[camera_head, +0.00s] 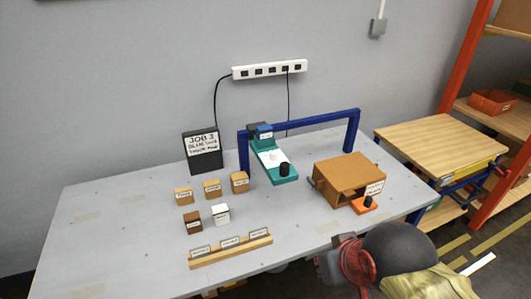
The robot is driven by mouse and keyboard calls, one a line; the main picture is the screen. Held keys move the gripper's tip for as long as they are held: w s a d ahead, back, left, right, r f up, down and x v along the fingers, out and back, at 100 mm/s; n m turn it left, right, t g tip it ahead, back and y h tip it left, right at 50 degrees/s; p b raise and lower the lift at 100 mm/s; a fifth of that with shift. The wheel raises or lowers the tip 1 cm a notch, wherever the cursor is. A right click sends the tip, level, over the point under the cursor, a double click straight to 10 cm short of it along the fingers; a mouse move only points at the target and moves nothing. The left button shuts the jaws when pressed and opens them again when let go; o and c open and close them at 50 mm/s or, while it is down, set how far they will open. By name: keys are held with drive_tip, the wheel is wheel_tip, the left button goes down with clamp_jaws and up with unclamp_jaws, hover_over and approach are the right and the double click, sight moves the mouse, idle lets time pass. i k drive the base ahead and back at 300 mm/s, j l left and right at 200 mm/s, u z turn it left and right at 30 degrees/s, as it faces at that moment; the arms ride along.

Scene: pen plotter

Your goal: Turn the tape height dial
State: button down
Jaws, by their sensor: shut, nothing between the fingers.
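Two black dials show in the head view. One dial (367,201) stands on a small orange block (362,208) at the front right corner of a brown box, with a white label above it. The other dial (284,169) stands at the front end of a teal unit (268,160). The labels are too small to read, so I cannot tell which dial is for tape height. My gripper (326,267) is at the table's front edge, below and left of the orange block and apart from both dials. It holds nothing; its fingertips are small and partly hidden.
A brown box (345,175) stands on the grey table (120,235). A blue frame (310,120) spans behind it. Several labelled blocks (212,189) and a wooden label rail (231,250) lie left of centre. A dark sign (202,153) stands behind. A wooden-topped stand (440,145) is at right.

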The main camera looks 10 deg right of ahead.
sight(274, 154)
drive_tip(key=k+l+z, duration=0.65)
drive_tip(key=l, duration=0.1)
